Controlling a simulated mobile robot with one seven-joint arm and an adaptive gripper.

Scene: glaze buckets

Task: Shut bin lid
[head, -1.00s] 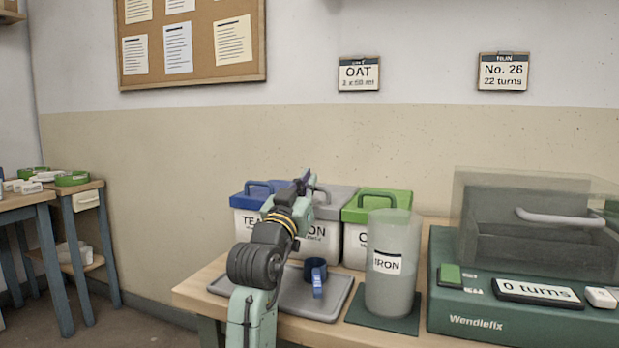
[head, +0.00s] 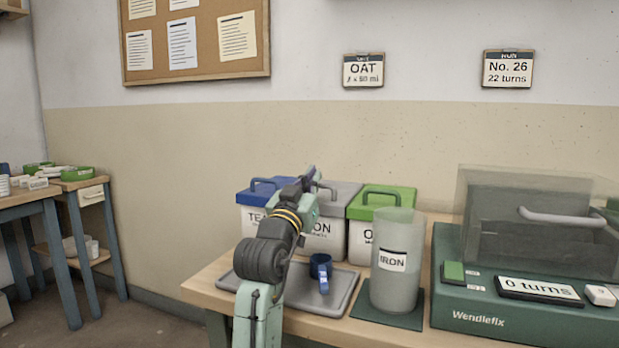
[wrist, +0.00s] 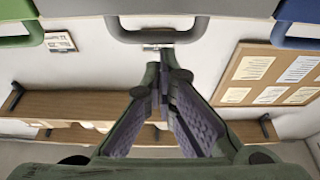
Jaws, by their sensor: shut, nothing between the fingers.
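Three white bins stand in a row at the back of the bench, with a blue lid (head: 261,194), a grey lid (head: 345,190) and a green lid (head: 392,202). The blue and green lids look seated on their bins. My arm partly hides the grey-lidded IRON bin (head: 327,239), so I cannot tell if its lid is fully down. My gripper (head: 311,178) is shut and empty, up at the grey lid. In the wrist view the closed fingertips (wrist: 165,65) point toward the grey lid's handle (wrist: 150,38), seemingly apart from it.
A grey tray (head: 338,290) holds a blue scoop (head: 321,270) in front of the bins. A clear IRON container (head: 397,275) stands on a dark mat right of it. A green Wendlefix machine (head: 500,313) with a clear cover (head: 535,220) fills the bench's right side.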

